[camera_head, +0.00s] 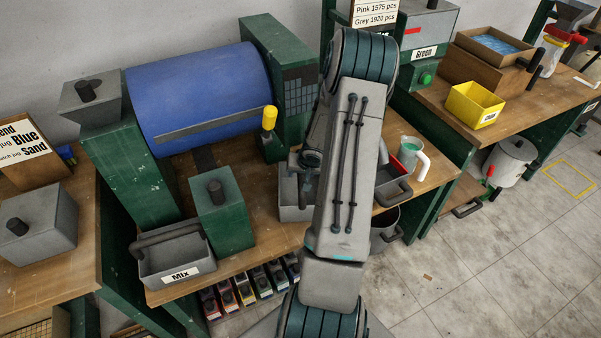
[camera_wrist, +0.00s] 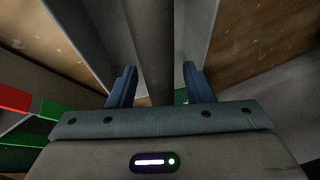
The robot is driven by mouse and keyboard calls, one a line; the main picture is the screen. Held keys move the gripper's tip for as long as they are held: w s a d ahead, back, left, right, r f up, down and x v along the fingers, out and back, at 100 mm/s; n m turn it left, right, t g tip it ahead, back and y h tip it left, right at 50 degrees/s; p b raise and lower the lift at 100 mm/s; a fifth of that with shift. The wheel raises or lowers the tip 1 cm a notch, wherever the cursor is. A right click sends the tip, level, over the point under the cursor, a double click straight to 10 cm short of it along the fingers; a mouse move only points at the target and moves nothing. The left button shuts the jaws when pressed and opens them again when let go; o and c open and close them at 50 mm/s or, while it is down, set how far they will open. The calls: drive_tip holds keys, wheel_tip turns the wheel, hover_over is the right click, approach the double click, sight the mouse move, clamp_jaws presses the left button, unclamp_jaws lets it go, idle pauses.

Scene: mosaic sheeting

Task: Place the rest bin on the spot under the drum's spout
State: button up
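A grey bin (camera_head: 291,205) stands on the bench, partly hidden behind my arm; its label is out of sight, so I cannot tell whether it is the rest bin. The blue drum (camera_head: 205,95) lies between green supports at the back. A dark strip (camera_head: 203,158) marks the bench below it; I cannot make out the spout. My gripper (camera_wrist: 158,83) shows in the wrist view with its fingers apart, either side of a dark bar (camera_wrist: 153,40), probably a handle. A gap shows at the right finger.
A grey bin labelled Mix (camera_head: 178,265) stands at the bench's front left, beside a green block (camera_head: 222,215). A jug (camera_head: 411,155) and a red-edged tray (camera_head: 392,187) are right of my arm.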

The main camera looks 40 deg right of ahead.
drive_tip(key=shift+r, duration=0.25)
drive_tip(key=p+v, duration=0.7)
drive_tip(key=v, duration=0.5)
drive_tip(key=shift+p, duration=0.35)
idle(0.6)
